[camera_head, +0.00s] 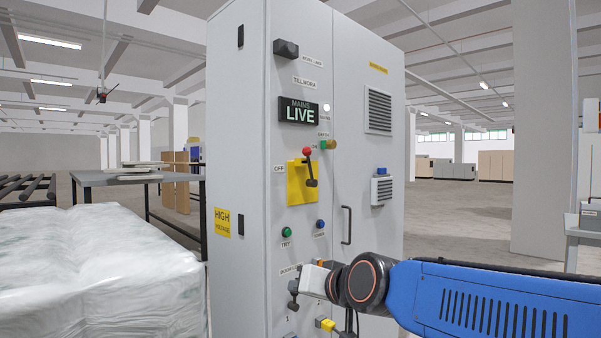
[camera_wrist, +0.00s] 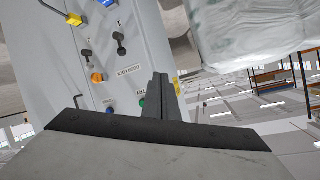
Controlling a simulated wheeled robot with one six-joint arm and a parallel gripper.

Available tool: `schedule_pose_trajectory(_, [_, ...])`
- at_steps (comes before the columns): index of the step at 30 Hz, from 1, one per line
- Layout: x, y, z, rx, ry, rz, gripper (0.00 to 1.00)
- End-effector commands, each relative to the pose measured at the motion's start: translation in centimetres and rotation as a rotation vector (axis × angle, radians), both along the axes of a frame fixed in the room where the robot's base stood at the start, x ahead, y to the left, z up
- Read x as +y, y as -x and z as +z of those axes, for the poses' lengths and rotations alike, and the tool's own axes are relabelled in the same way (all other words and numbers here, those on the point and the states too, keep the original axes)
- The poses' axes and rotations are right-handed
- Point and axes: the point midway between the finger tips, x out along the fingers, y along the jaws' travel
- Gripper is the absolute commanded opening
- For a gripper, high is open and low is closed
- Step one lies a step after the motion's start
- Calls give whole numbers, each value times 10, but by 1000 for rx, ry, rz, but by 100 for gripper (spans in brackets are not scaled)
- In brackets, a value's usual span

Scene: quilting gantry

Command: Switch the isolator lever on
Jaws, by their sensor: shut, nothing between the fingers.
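The isolator lever (camera_head: 309,168) is on a yellow plate (camera_head: 297,190) on the grey cabinet front. It stands nearly upright, with its red knob (camera_head: 307,151) at the top beside the ON label. The OFF label (camera_head: 279,168) is to its left. The sign above (camera_head: 299,111) reads MAINS LIVE. My gripper (camera_wrist: 160,82) is shut and empty in the wrist view. In the head view its pale body (camera_head: 314,278) is low in front of the cabinet, below and apart from the lever; its fingertips are hard to make out. The lever is not visible in the wrist view.
A green button (camera_head: 287,232) and a blue button (camera_head: 320,224) sit below the plate. A black door-lock handle (camera_head: 293,288) is close to my gripper in the picture. A vertical door handle (camera_head: 347,225) is right of it. A wrapped pallet load (camera_head: 100,265) stands left.

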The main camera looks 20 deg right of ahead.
Motion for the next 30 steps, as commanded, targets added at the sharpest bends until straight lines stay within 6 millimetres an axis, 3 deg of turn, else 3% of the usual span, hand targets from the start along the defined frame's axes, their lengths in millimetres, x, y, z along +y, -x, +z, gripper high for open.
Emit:
schedule_pose_trajectory(1, [10, -20, 23, -60, -50, -14, 0])
schedule_pose_trajectory(6, [27, -76, 102, -262, -233, -105, 0])
schedule_pose_trajectory(12, [33, -123, 176, -469, -443, -251, 0])
schedule_pose_trajectory(15, [31, -140, 203, -559, -541, -343, 0])
schedule_pose_trajectory(21, [26, -160, 235, -713, -716, -554, 0])
schedule_pose_trajectory(25, [24, -163, 239, -795, -805, -713, 0])
schedule_pose_trajectory(30, [28, -156, 230, -873, -879, -909, 0])
